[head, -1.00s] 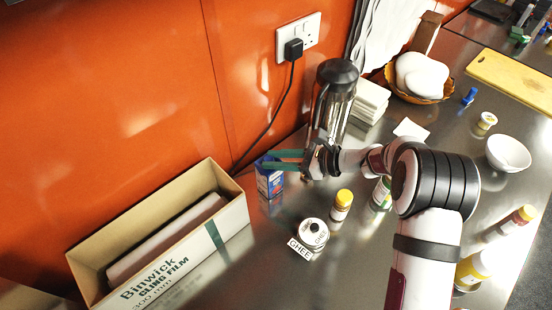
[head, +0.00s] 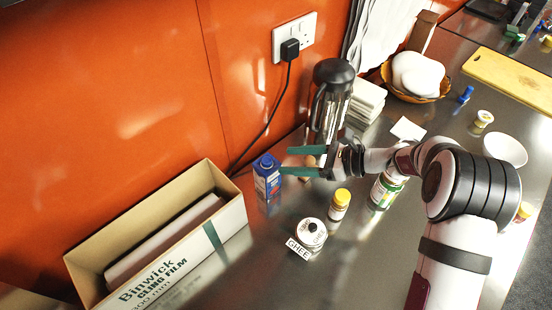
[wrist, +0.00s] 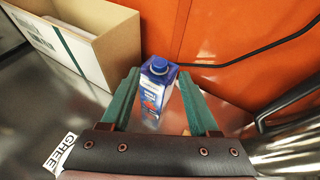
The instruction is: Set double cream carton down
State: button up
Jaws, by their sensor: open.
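The double cream carton (head: 267,178) is a small blue and white carton with a blue cap. It stands upright on the steel counter (head: 262,262), between the cling film box and the jug. In the wrist view the carton (wrist: 154,88) shows ahead, between and just beyond the fingers. My gripper (head: 284,160) is open, with its green fingers apart and empty, to the right of the carton in the head view. The fingertips lie close to the carton; whether one touches it I cannot tell.
A large cling film box (head: 170,262) stands at left. A glass jug with a dark lid (head: 333,90) stands behind my gripper. A ghee tin (head: 312,233), a yellow-capped jar (head: 339,205) and a green-labelled jar (head: 385,190) stand in front.

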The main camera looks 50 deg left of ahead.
jog(key=s+d+r+n+t+h, duration=0.1)
jog(key=s+d+r, duration=0.15)
jog(key=d, duration=0.45)
jog(key=s+d+r+n+h, duration=0.1)
jog(key=d+r+n+h, duration=0.1)
jog(key=d+r, duration=0.3)
jog(key=s+d+r+n+t+h, duration=0.1)
jog(key=d+r, duration=0.2)
jog(key=d, duration=0.5)
jog(key=s+d+f+n+t+h, duration=0.2)
jog(key=s+d+h, duration=0.4)
jog(key=s+d, duration=0.6)
jog(key=d+n+t, duration=0.1)
jog(key=d, duration=0.2)
jog(key=shift+s+d+f+t, duration=0.15)
jog(key=shift+s+d+t, duration=0.25)
